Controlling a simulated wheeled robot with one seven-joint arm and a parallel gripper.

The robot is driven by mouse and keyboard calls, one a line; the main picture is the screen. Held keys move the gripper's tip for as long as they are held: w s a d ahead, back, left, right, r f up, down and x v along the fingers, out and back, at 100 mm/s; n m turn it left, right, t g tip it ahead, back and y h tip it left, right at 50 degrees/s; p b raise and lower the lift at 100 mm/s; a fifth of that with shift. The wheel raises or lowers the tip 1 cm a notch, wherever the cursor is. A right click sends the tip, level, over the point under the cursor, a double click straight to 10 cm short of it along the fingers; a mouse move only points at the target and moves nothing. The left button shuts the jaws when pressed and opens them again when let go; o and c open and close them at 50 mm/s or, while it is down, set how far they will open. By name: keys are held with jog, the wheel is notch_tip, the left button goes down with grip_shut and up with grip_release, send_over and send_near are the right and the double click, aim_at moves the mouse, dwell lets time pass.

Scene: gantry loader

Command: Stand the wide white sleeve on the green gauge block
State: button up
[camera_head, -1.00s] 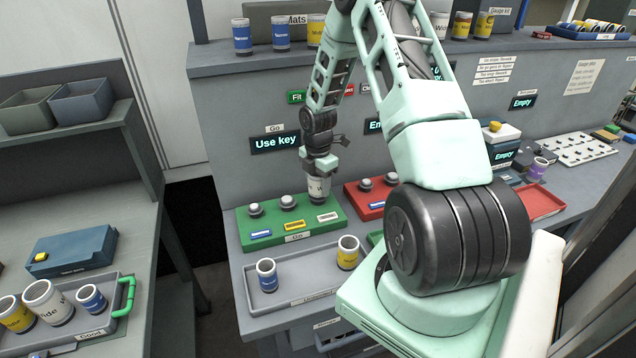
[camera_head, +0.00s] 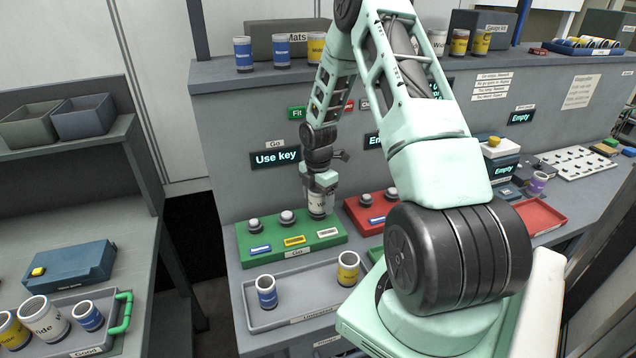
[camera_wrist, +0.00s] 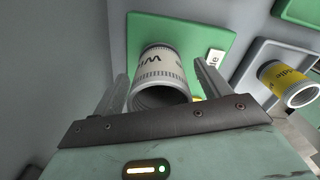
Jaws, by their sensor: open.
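The wide white sleeve (camera_head: 319,205) stands upright at the right rear of the green gauge block (camera_head: 262,257), at the end of the row of pegs. Any peg under it is hidden. My gripper (camera_head: 319,187) is directly above and around its upper part. In the wrist view, the sleeve (camera_wrist: 162,68) sits between the two spread fingers of my gripper (camera_wrist: 165,88), with the green block (camera_wrist: 205,35) behind it. A gap shows beside the right finger; contact on the left is unclear.
A red gauge block (camera_head: 362,212) is just right of the green one. In front, a grey tray (camera_head: 312,290) holds a blue sleeve (camera_head: 266,292) and a yellow sleeve (camera_head: 348,268). The "Use key" display (camera_head: 276,158) is on the panel behind.

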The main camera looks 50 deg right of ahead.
notch_tip(320, 180, up, 17)
jog(key=b, duration=0.2)
jog(key=shift+b, duration=0.4)
dwell(0.3)
jog(key=s+a+r+m, duration=0.1)
jog(key=a+m, duration=0.1)
jog(key=a, duration=1.2)
jog(key=s+a+r+m, duration=0.1)
jog(key=s+a, duration=0.1)
jog(key=a, duration=1.3)
jog(key=s+a+m, duration=0.2)
jog(key=s+a, duration=0.5)
jog(key=s, duration=0.3)
jog(key=s+a+f+m+b, duration=0.1)
jog(key=s+a+m, duration=0.2)
jog(key=s+a, duration=0.5)
jog(key=shift+s+f+y, duration=0.15)
jog(key=shift+s+y, duration=0.15)
jog(key=shift+s, duration=0.65)
